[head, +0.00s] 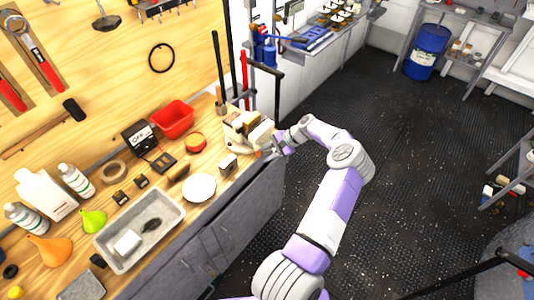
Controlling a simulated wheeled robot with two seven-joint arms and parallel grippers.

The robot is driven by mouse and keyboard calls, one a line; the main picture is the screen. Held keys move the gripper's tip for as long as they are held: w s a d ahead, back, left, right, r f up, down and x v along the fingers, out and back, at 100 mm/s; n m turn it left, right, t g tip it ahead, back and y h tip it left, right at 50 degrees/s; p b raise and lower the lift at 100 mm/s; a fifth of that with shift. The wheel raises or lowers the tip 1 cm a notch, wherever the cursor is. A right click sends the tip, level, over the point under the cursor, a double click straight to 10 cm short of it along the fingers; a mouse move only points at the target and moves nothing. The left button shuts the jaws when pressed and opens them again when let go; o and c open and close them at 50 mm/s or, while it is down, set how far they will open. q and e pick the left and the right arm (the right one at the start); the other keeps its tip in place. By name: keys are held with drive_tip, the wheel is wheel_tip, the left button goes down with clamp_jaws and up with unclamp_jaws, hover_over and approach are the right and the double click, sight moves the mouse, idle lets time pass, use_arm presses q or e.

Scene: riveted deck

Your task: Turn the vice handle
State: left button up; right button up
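The vice (243,133) is a cream-coloured block with jaws, standing at the far right corner of the wooden workbench. The handle itself cannot be made out clearly there. My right gripper is not in view.
The bench holds a red bin (173,117), a white plate (199,188), a grey tray (140,232) and several bottles and funnels. A black bar (279,95) stands just behind the vice. A blue drum (427,52) stands far back.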

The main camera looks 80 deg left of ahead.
use_arm(q)
drive_tip(key=shift+r, duration=0.1)
drive_tip(key=shift+w+a+r, duration=0.1)
drive_tip(key=shift+w+r, duration=0.15)
drive_tip(key=shift+w, duration=0.1)
drive_tip(key=v, duration=0.6)
drive_tip(key=shift+w+r, duration=0.2)
drive_tip(key=shift+w, duration=0.1)
